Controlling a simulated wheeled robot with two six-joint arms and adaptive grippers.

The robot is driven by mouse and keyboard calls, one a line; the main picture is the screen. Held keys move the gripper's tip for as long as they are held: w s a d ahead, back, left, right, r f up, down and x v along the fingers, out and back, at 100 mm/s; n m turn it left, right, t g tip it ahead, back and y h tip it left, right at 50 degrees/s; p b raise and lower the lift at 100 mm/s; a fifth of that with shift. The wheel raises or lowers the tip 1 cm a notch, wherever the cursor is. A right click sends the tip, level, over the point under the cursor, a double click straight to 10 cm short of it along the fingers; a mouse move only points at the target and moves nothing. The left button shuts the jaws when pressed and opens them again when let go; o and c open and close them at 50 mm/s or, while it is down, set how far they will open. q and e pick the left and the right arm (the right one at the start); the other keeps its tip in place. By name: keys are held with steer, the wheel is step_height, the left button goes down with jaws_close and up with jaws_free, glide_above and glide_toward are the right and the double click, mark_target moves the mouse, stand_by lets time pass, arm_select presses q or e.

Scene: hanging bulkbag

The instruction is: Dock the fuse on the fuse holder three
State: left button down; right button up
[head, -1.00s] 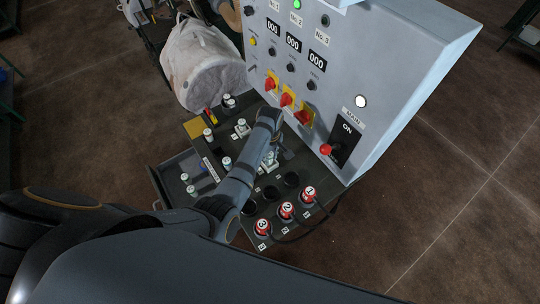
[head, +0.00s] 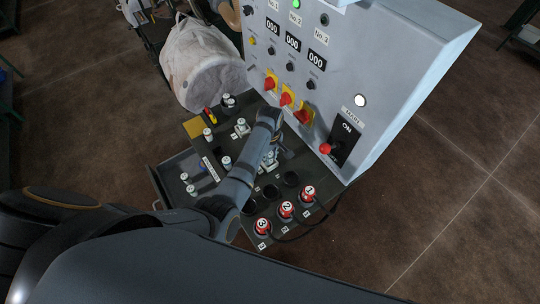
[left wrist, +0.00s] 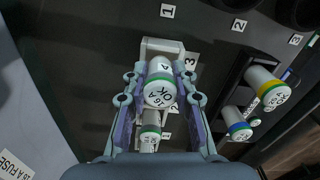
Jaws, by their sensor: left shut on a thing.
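My left gripper (left wrist: 160,80) is shut on a white fuse (left wrist: 160,92) with a green band and OK marked on its end. In the head view my left gripper (head: 272,152) is over the dark panel, and the arm hides most of the fuse. A white fuse holder (left wrist: 162,47) shows just behind the held fuse, with a label 3 (left wrist: 190,62) beside it. I cannot tell whether the fuse touches or sits in the holder. Another green-banded fuse (left wrist: 150,132) stands below it in the wrist view. My right gripper is not in view.
More fuses, one with a yellow band (left wrist: 262,86) and one with a blue band (left wrist: 237,125), stand at the right. Red numbered plugs (head: 286,210) with cables sit at the panel's front. A grey control cabinet (head: 400,60) rises behind. An open drawer (head: 170,165) is at left.

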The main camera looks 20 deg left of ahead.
mark_target(271, 153)
arm_select(q)
steer(key=shift+f+b, duration=0.45)
steer(key=shift+f, duration=0.25)
steer(key=c, duration=1.4)
jaws_free()
steer(key=shift+o, duration=0.2)
steer(key=shift+r+p, duration=0.5)
steer(key=shift+r, duration=1.05)
steer(key=shift+w+d+r, duration=0.1)
steer(key=shift+d+r, duration=0.05)
steer(key=shift+r, duration=3.95)
step_height(271, 153, down, 8)
steer(key=shift+f, duration=0.75)
